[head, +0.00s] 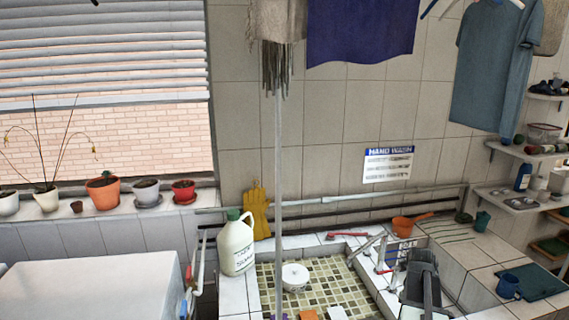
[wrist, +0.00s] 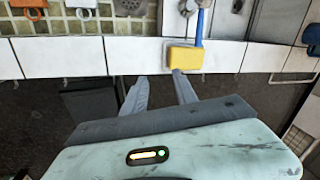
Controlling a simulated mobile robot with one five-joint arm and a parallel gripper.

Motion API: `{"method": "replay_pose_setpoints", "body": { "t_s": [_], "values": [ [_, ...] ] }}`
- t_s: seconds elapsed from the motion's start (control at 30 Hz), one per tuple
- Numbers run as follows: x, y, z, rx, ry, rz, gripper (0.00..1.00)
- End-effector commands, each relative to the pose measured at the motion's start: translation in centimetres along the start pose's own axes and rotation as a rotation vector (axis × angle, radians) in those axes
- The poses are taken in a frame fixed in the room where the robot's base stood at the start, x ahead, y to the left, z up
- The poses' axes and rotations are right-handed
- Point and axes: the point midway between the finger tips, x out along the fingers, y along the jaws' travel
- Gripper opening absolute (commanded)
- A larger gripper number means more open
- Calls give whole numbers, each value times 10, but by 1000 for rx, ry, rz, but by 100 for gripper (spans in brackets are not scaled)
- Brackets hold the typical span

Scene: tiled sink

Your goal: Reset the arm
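In the wrist view, my gripper (wrist: 160,80) has its two grey fingers spread apart with nothing between them. They extend over a dark gap in front of the sink's white tiled front edge (wrist: 130,55). A yellow block with a blue handle (wrist: 185,57) lies on that edge, just beyond the right fingertip; I cannot tell whether they touch. In the head view, the dark grey end of my arm (head: 422,288) shows at the lower right, by the sink's right side.
The mosaic-floored sink (head: 330,275) holds a white round thing (head: 295,277). A white bottle with a green cap (head: 237,245) stands at its left corner. Taps (head: 380,250) stand near my arm.

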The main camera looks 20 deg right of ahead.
Motion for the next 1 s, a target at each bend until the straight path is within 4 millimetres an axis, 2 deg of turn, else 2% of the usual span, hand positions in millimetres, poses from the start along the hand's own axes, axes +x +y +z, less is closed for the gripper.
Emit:
{"method": "replay_pose_setpoints", "body": {
  "t_s": [0.03, 0.17, 0.27, 0.33, 0.37, 0.4, 0.47, 0.5, 0.6, 0.7, 0.8, 0.9, 1.0],
  "values": [
    [-2, 16, 16, -34, -7, 0, 34],
    [-10, 63, 59, -130, -29, 6, 34],
    [-20, 118, 96, -266, -50, 15, 34],
    [-28, 171, 122, -444, -68, 25, 34],
    [-33, 195, 131, -541, -75, 30, 34],
    [-38, 229, 142, -687, -86, 36, 34],
    [-47, 280, 152, -941, -106, 44, 34],
    [-53, 315, 155, -1140, -119, 49, 34],
    [-64, 379, 152, -1628, -155, 57, 34],
    [-69, 408, 141, -2056, -190, 59, 34],
    [-70, 412, 129, -2408, -227, 59, 34],
    [-70, 415, 124, -2686, -260, 48, 34],
    [-70, 415, 123, -2862, -280, 37, 34]
  ]
}}
